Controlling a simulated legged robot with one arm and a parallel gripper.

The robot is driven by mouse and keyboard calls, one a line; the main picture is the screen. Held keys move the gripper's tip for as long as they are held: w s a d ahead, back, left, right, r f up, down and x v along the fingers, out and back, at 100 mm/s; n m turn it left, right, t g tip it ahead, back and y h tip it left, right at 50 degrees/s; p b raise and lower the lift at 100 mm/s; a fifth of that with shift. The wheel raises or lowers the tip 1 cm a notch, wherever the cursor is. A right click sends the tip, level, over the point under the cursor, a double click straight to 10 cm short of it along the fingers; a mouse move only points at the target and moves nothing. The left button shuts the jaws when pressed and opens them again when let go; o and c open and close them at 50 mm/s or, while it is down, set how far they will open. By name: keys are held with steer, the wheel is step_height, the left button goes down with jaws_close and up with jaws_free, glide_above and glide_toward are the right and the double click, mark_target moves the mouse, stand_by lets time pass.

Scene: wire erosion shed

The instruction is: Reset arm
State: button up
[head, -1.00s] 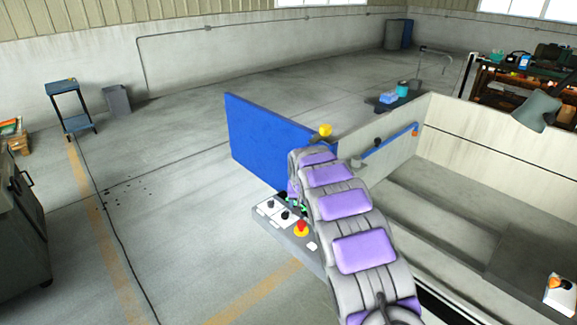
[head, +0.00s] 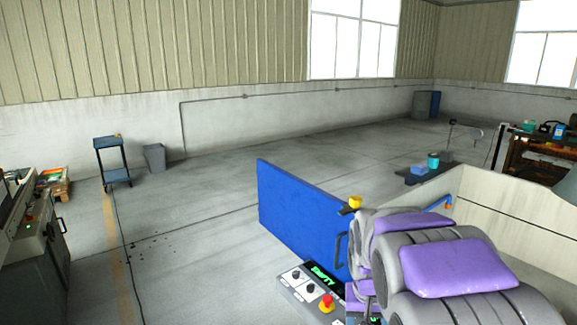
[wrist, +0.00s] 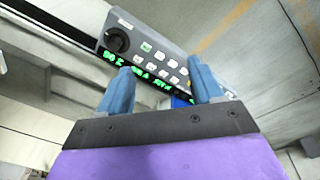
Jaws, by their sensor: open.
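My gripper (wrist: 164,88) shows in the wrist view with its two blue fingers spread apart and nothing between them. Beyond the fingers is a grey control panel (wrist: 158,47) with a black knob, several pale buttons and green display text. I cannot tell the gap between fingertips and panel. In the head view my grey and purple arm is folded at the lower right, close to the camera. It hides part of the machine, and my gripper cannot be made out there.
The control panel with a red stop button (head: 326,303) sits beside my arm in the head view. A blue machine door (head: 300,215) stands behind it. Pale machine walls (head: 500,215) rise at right. A grey cabinet (head: 38,255) is at left.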

steer(key=s+a+n+g+y, duration=0.1)
steer(key=s+a+g, duration=0.2)
steer(key=s, duration=2.7)
steer(key=shift+f+n, duration=0.4)
